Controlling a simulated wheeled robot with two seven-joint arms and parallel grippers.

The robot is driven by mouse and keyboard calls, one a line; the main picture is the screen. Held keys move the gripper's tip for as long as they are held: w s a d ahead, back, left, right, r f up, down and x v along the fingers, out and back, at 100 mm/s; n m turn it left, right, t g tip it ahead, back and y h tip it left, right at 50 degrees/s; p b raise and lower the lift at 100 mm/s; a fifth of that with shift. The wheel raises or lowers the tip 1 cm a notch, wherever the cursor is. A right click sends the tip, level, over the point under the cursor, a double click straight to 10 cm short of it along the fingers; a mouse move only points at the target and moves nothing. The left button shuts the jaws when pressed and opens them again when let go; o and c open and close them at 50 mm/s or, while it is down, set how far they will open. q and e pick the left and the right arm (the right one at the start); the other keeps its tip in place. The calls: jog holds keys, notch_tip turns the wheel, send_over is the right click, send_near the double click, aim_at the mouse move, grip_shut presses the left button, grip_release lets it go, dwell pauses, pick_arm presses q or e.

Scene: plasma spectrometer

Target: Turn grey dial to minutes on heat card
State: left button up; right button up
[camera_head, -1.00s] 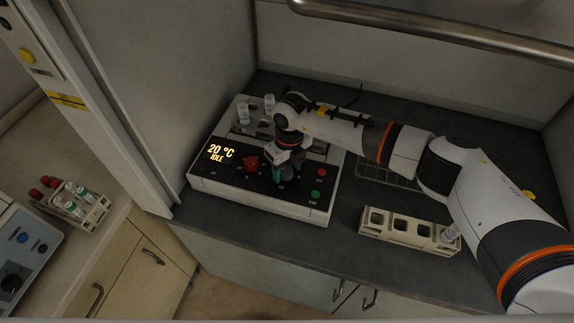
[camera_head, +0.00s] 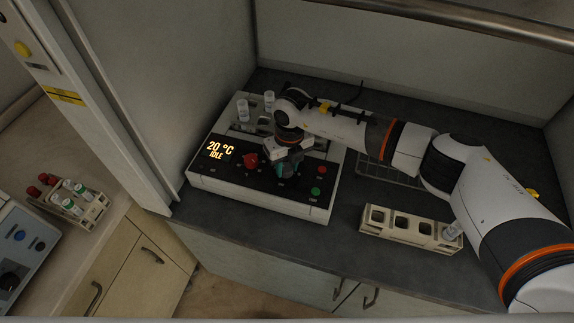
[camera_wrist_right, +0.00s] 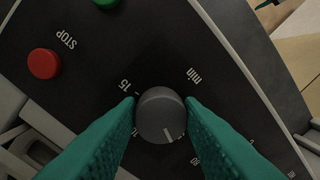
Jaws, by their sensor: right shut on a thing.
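The grey dial (camera_wrist_right: 160,115) sits on the black panel of the heater unit (camera_head: 260,198) in the hood. My right gripper (camera_wrist_right: 162,112) has its two green fingers closed on opposite sides of it. The dial's white pointer line is toward the lower edge of the right wrist view. The labels "15" and "min" stand above it; other marks are partly hidden by the fingers. In the head view my right gripper (camera_head: 284,168) covers the dial. The display (camera_head: 215,152) reads 20 °C, IDLE. I see no heat card. My left gripper is not in view.
A red knob (camera_head: 250,160) stands just left of the gripper. A red STOP button (camera_wrist_right: 44,63) and a green button (camera_head: 316,191) are close by. Vials (camera_head: 243,108) stand at the unit's back. A beige rack (camera_head: 388,232) is to the right.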

jog(key=m+b, duration=0.3)
jog(key=m, duration=0.4)
jog(key=m+b, duration=0.1)
jog(key=m, duration=0.3)
jog(key=shift+s+a+t, duration=0.1)
jog(key=shift+t, duration=0.2)
jog(key=shift+m+b, duration=0.55)
jog(key=shift+m, duration=0.75)
jog(key=o, duration=1)
jog(key=shift+c, duration=0.2)
jog(key=shift+r, duration=0.1)
